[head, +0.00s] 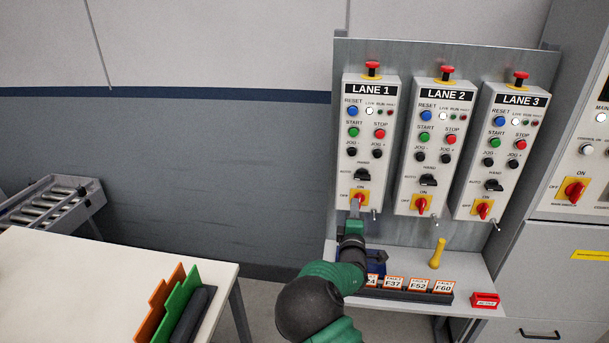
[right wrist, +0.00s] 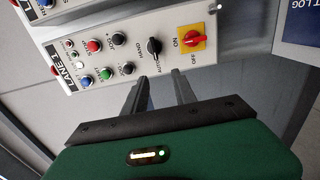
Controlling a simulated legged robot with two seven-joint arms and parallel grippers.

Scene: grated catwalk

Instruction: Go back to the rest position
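My right gripper (head: 355,208) is in front of the lower end of the LANE 1 box (head: 368,120), just below its red switch on a yellow plate (head: 361,197). In the right wrist view the two fingers (right wrist: 161,82) stand apart with nothing between them. The red switch on its yellow plate (right wrist: 191,40) lies beyond the fingertips, apart from them in the picture. The black selector knob (right wrist: 154,47) is also beyond them. My left gripper is not in view.
The LANE 2 box (head: 430,130) and LANE 3 box (head: 503,130) hang to the right. Below are a shelf with a row of fault tags (head: 419,284) and a yellow-handled item (head: 437,254). A white table (head: 80,285) with folders stands at left. A roller conveyor (head: 45,207) is behind it.

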